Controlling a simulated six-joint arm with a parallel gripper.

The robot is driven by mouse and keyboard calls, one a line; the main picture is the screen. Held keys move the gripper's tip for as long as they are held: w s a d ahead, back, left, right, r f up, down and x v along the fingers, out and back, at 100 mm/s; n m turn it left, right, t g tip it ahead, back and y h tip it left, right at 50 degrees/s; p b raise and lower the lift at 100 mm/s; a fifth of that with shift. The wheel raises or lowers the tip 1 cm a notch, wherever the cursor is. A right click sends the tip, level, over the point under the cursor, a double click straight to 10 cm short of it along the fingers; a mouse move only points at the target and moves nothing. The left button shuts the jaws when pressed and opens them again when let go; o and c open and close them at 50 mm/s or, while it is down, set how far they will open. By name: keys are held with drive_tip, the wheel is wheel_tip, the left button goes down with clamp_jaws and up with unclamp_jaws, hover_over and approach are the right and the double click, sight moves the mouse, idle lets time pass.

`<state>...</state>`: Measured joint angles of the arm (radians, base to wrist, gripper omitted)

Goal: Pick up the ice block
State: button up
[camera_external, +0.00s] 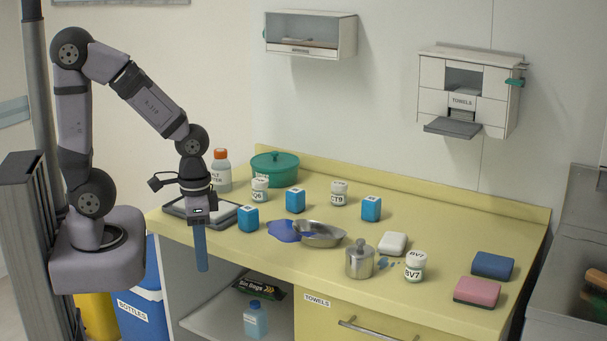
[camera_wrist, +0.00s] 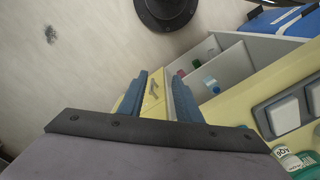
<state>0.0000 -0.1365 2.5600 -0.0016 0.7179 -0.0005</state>
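No label marks any object as the ice block, and I cannot tell which it is. Three blue cubes with white marks stand on the yellow counter: a front left cube (camera_external: 248,217), a back cube (camera_external: 296,200) and a right cube (camera_external: 371,208). A whitish rounded block (camera_external: 392,243) lies further right. A grey tray (camera_external: 172,207) at the left end holds pale blocks; a white block (camera_wrist: 284,114) in it shows in the wrist view. My gripper (camera_external: 202,265) points down before the counter's front left edge. Its blue fingers (camera_wrist: 157,82) are apart and empty.
A metal pan (camera_external: 321,236) on a blue patch, a lidded steel pot (camera_external: 359,262) and labelled jars crowd the counter (camera_external: 440,255). A green pot (camera_external: 275,168) and an orange-capped bottle (camera_external: 221,172) stand behind. Blue and pink sponges lie right. An open shelf (camera_external: 215,315) is below.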

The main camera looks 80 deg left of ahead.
drive_tip(key=o, duration=0.6)
